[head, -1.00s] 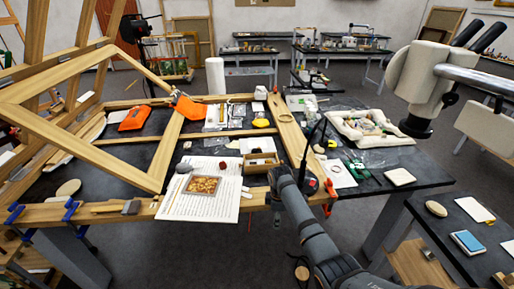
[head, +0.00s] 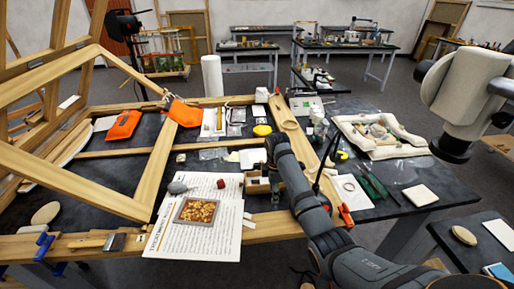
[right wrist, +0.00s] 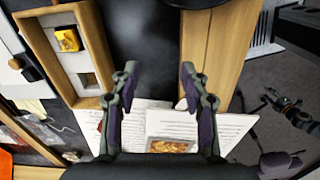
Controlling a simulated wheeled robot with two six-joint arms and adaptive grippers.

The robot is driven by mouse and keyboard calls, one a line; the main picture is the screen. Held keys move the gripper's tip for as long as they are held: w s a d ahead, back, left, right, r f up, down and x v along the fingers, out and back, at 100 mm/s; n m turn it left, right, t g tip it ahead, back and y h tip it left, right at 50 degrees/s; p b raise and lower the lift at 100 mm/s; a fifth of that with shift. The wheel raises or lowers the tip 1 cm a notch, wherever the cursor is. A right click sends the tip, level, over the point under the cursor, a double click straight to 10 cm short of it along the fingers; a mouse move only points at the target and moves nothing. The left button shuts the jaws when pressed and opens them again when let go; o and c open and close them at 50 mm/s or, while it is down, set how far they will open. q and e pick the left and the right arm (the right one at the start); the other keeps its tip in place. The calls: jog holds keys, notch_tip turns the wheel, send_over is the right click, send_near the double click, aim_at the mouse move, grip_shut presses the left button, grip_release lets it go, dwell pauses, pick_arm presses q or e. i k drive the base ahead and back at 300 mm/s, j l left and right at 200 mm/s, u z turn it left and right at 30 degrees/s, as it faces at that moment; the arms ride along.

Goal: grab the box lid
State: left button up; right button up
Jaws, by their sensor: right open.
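A small open wooden box (head: 256,186) stands on the bench right of the printed sheets, partly hidden by my right arm. In the right wrist view the box (right wrist: 52,62) is at upper left, with a yellow-orange block (right wrist: 67,39) in it. A flat pale piece (head: 252,158) lies behind the box; I cannot tell whether it is the lid. My right gripper (right wrist: 158,72) is open, with dark bench top showing between its fingers and the box to its left. My left gripper is out of view.
A shallow tray of gilt flakes (head: 197,211) lies on the printed sheets (head: 180,240). A wooden beam (head: 290,122) runs beside my right arm. An easel-like frame (head: 75,185) fills the left. A padded tray (head: 380,136) lies at right.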

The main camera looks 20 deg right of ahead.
aim_at(248, 157)
jog(key=i+l, duration=0.15)
jog(key=i, duration=0.3)
jog(key=i+l, duration=0.2)
jog(key=i, duration=0.2)
